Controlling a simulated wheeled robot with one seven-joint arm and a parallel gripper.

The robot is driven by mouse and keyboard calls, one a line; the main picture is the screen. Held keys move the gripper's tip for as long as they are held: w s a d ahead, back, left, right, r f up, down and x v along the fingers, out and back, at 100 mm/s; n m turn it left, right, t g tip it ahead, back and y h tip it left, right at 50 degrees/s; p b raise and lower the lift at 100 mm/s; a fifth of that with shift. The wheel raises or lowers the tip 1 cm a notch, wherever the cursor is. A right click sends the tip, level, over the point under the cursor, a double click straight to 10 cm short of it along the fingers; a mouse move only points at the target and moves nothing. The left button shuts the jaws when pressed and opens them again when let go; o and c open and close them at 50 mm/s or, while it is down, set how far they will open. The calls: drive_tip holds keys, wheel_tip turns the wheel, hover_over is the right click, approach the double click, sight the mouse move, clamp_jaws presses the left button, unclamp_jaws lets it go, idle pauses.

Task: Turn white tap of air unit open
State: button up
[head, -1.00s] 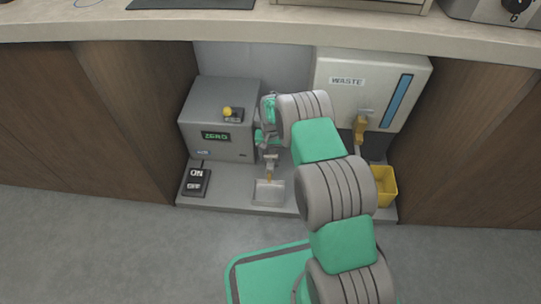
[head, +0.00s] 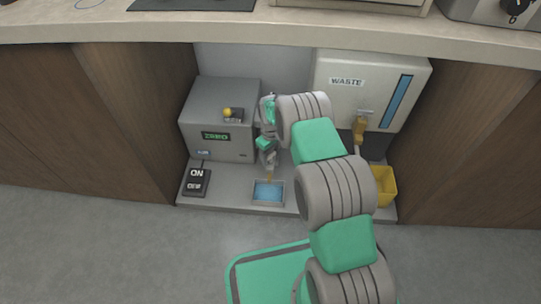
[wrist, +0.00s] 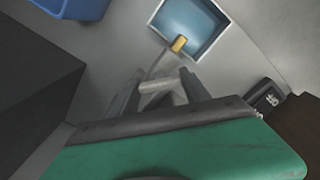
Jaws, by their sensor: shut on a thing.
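The grey box marked ZERO (head: 222,128), with a small label at its lower left, stands left of my gripper (head: 267,158). In the wrist view my gripper (wrist: 162,92) is shut on a pale bar that looks like the white tap handle (wrist: 155,87). A thin pale tube (wrist: 157,63) runs from there to a yellow tip (wrist: 179,43). Below the tip is a shallow square tray (head: 254,201) with a blue inside; it also shows in the wrist view (wrist: 157,20). My arm hides most of the tap in the head view.
A black ON/OFF switch (head: 196,182) lies left of the tray. A white WASTE tank (head: 335,103) with a brown tap (head: 360,129) is at the right, above a yellow bin (head: 385,186). Wooden cabinet sides and the worktop (head: 300,27) enclose the niche.

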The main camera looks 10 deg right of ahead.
sight(271, 155)
drive_tip(key=n, duration=0.4)
drive_tip(key=shift+n, duration=2)
drive_tip(key=o, duration=1.4)
wheel_tip(271, 155, up, 8)
drive_tip(key=p, duration=0.3)
drive_tip(key=shift+f+p, duration=0.1)
drive_tip(key=shift+p, duration=0.25)
